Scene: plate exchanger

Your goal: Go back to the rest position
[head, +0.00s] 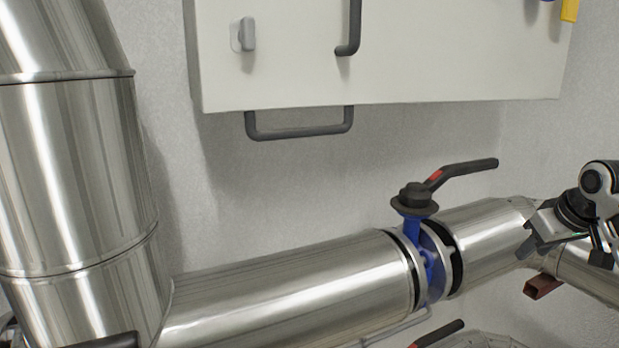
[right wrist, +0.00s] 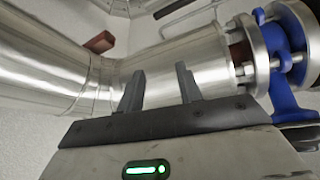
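My right gripper (head: 531,238) is at the right edge of the head view, in front of the silver pipe (head: 490,232). In the right wrist view its two fingers (right wrist: 160,84) stand apart with nothing between them, and the pipe lies behind them. My left gripper does not show in either view. A blue valve (head: 432,262) with a black lever (head: 462,171) and a red mark sits between the pipe flanges, left of my right gripper. The blue valve body also shows at the right of the right wrist view (right wrist: 289,60).
A large silver pipe (head: 75,160) rises at the left. A pale cabinet (head: 290,60) with dark handles hangs on the wall above. A brown-red bracket (head: 543,286) sits below the pipe near my right gripper. Another black handle (head: 438,333) shows at the bottom edge.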

